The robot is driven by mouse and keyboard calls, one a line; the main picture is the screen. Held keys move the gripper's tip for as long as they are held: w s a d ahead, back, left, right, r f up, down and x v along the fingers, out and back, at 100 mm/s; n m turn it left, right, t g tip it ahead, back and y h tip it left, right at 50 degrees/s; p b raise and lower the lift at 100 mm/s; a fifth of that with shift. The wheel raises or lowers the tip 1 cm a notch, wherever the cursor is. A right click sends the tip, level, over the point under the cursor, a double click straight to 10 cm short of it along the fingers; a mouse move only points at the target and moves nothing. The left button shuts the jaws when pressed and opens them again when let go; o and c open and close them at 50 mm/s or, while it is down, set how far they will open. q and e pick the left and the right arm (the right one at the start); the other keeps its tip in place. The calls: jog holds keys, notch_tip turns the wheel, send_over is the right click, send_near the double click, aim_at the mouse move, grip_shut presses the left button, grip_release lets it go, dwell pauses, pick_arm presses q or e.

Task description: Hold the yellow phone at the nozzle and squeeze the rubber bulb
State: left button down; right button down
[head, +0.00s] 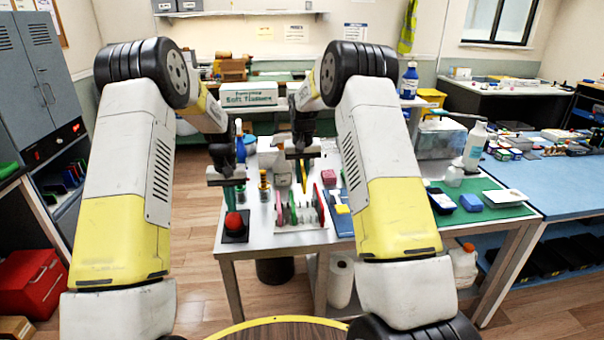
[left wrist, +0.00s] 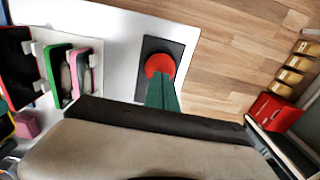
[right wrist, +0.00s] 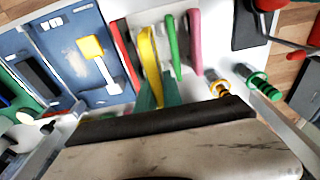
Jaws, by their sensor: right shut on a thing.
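The yellow phone (head: 304,181) is gripped on edge between the fingers of my right gripper (head: 303,166). In the right wrist view the yellow phone (right wrist: 149,50) stands between the green fingertips (right wrist: 158,92), over the white rack. It appears raised above the slots; I cannot tell whether its lower edge is clear. The red rubber bulb (head: 234,222) sits on a black base (head: 235,238) at the table's front left corner. My left gripper (head: 233,192) is right above it with fingers together; the left wrist view shows the bulb (left wrist: 159,64) just beyond the fingertips. I cannot make out the nozzle.
Green (right wrist: 173,45), pink (right wrist: 195,40) and red phones (right wrist: 123,45) stand in the rack. Yellow-ringed (right wrist: 217,84) and green-ringed (right wrist: 261,87) upright pieces stand beside it. A blue tray (right wrist: 75,60) lies on the other side. White table (left wrist: 115,50) is bare between rack and bulb.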

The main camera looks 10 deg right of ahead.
pick_arm(q)
jog(key=shift+f, duration=0.25)
jog(key=shift+f, duration=1.15)
jog(key=shift+r, duration=1.15)
jog(key=shift+f, duration=0.15)
